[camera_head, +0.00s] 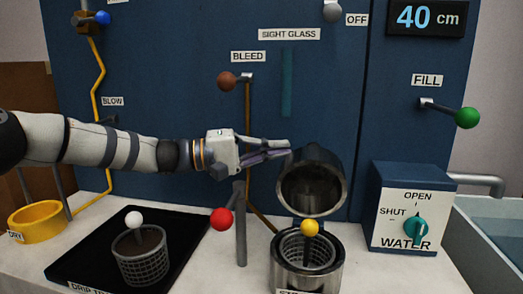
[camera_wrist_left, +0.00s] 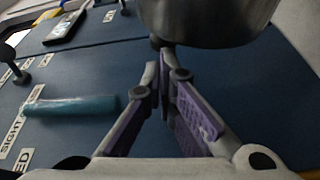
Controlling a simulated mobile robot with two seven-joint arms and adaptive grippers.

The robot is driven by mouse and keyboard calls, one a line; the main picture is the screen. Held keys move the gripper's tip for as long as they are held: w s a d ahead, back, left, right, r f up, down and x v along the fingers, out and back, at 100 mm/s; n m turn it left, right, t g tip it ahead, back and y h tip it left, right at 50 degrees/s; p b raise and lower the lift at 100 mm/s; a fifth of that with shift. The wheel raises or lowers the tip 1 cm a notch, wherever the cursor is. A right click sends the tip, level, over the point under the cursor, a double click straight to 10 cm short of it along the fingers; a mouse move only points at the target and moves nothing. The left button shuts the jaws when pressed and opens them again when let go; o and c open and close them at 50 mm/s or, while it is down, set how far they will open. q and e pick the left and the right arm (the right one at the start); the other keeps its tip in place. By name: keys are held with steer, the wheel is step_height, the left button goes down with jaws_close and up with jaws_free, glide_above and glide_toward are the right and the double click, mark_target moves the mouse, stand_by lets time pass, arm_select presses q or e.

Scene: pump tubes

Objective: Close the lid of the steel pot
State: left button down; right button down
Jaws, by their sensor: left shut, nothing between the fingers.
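The steel pot (camera_head: 338,272) stands at the front of the counter, right of centre. A wire basket (camera_head: 303,252) with a yellow knob (camera_head: 310,227) sits inside it. The pot's lid (camera_head: 312,188) is open, tilted up behind the pot with its hollow inside facing forward. My left gripper (camera_head: 289,148) is shut and empty at the lid's upper left edge. In the left wrist view its fingertips (camera_wrist_left: 160,60) meet just below the lid's rounded steel wall (camera_wrist_left: 208,22); I cannot tell whether they touch it. My right gripper is not in view.
A post with a red knob (camera_head: 221,219) stands left of the pot, below my left gripper. A black drip tray (camera_head: 80,262) holds another basket (camera_head: 142,262) with a white knob. A water valve box (camera_head: 410,210) is at the right. A blue panel (camera_head: 180,60) rises behind.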

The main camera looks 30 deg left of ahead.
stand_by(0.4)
